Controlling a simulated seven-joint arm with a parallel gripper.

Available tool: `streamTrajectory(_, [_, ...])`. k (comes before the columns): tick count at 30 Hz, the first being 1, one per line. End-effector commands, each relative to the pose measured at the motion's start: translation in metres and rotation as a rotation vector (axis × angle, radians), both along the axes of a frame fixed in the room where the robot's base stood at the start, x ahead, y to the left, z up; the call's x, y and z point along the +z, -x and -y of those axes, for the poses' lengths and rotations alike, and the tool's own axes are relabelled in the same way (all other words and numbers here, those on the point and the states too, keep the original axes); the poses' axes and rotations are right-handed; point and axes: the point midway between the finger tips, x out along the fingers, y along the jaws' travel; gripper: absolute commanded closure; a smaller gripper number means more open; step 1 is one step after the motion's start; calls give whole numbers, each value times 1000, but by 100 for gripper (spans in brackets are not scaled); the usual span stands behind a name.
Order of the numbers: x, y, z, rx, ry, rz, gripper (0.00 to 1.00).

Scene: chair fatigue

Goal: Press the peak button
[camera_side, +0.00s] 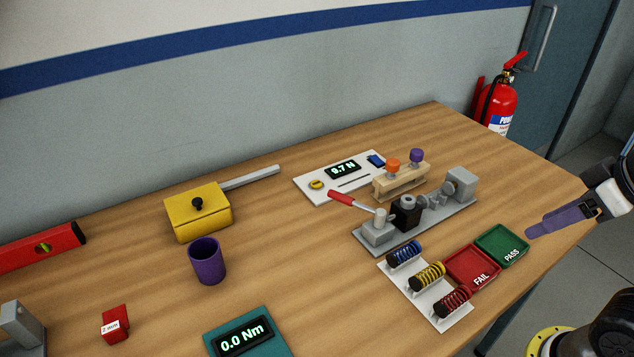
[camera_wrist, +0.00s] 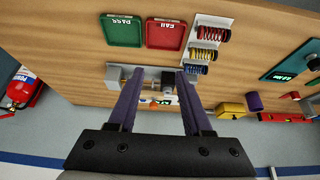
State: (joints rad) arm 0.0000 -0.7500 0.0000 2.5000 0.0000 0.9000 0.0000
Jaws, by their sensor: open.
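The white panel (camera_side: 309,190) with a display (camera_side: 342,169) reading 0.7 N lies at the back of the table in the side view. It carries a yellow round button (camera_side: 317,184) at its left and a blue button or switch (camera_side: 376,160) at its right. I cannot read which is marked peak. My gripper (camera_side: 531,232), with purple fingers, is at the right table edge, well apart from the panel. Its open fingers (camera_wrist: 158,72) also show in the wrist view, with nothing between the tips; the buttons cannot be made out there.
A grey spring tester (camera_side: 440,215) with a red-handled lever and a wooden block (camera_side: 402,182) with orange and purple knobs stand between panel and gripper. Red (camera_side: 473,264) and green (camera_side: 505,242) trays and several springs are in front. A yellow box (camera_side: 190,218) stands left.

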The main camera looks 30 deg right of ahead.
Motion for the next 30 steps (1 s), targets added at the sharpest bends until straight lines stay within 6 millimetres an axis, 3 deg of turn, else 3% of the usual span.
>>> streamTrajectory(1, [0, 0, 0, 0, 0, 0, 59])
streamTrajectory(8, [0, 0, 0, 0, 0, 0, 100])
streamTrajectory(30, [0, 0, 0, 0, 0, 0, 100])
